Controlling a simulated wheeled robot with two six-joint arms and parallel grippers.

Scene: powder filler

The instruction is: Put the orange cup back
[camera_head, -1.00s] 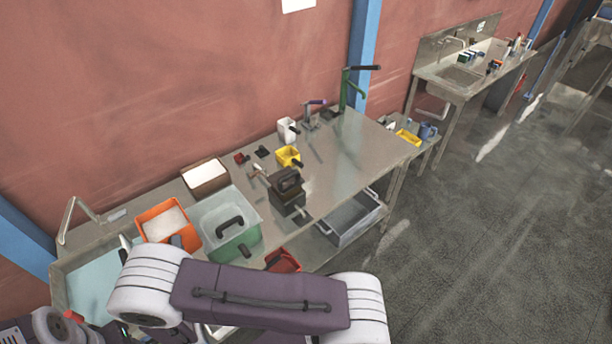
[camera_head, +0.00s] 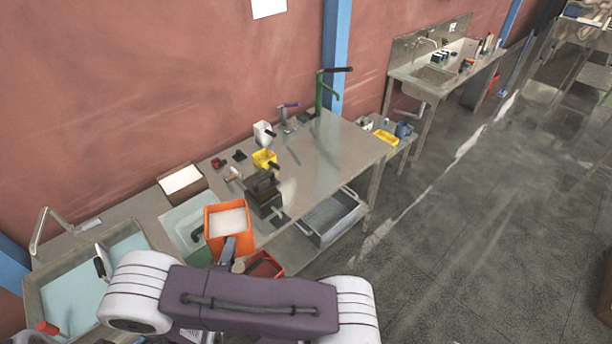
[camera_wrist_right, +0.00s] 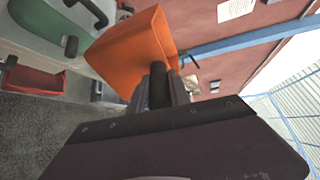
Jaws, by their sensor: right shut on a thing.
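The orange cup (camera_head: 212,238) is a square-mouthed container with white powder inside. In the right wrist view, the cup (camera_wrist_right: 135,48) stands out beyond the gripper (camera_wrist_right: 163,88), with the black handle between the fingers. The green bin also shows there (camera_wrist_right: 45,22), apart from the cup. My left gripper is not in view. My right forearm hides the area below the cup.
A red tray (camera_head: 266,266) is just right of the cup. A dark device (camera_head: 262,190), a yellow cup (camera_head: 264,158) and a white cup (camera_head: 262,133) stand on the steel table (camera_head: 335,150). A sink (camera_head: 80,290) is at left. A grey crate (camera_head: 335,222) sits lower right.

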